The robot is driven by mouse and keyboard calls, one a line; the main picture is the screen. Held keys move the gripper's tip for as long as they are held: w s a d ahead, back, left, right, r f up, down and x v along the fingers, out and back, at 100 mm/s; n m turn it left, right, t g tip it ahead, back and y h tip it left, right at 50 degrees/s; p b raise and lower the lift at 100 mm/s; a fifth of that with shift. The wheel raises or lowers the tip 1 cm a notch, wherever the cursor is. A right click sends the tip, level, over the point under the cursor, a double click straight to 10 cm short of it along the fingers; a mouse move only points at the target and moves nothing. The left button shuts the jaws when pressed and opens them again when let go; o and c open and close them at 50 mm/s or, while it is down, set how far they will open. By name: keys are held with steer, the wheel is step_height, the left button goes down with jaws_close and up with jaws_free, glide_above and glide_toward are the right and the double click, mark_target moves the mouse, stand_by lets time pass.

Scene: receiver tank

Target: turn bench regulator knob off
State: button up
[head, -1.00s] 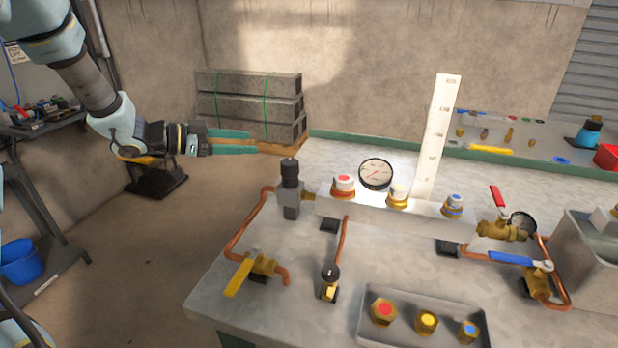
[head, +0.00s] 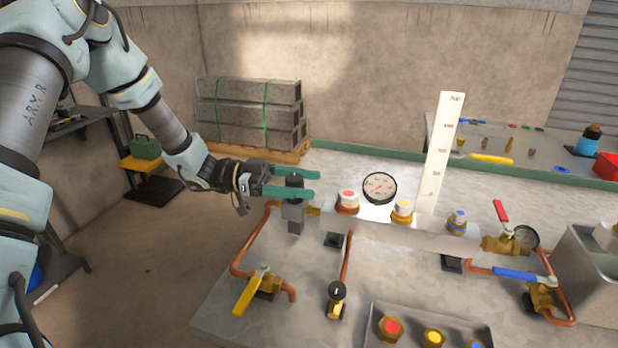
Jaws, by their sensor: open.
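The bench regulator (head: 293,214) is a grey body with a black knob (head: 294,180) on top, at the left end of the manifold. It stands upright on the bench (head: 230,305). My gripper (head: 315,184) is open, its two green fingers pointing right at the height of the knob. In the picture the knob shows between the two fingers, with the lower finger crossing just at its base. I cannot tell whether either finger touches it. A pressure gauge (head: 379,187) with a white face stands on the manifold to the right.
A yellow-handled valve (head: 252,290) and a small black-knobbed valve (head: 336,298) stand in front. Copper pipe (head: 246,248) curves left of the regulator.

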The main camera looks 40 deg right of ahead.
steer(key=shift+s+d, duration=0.35)
steer(key=shift+s, duration=0.15)
jaws_close()
stand_by(0.4)
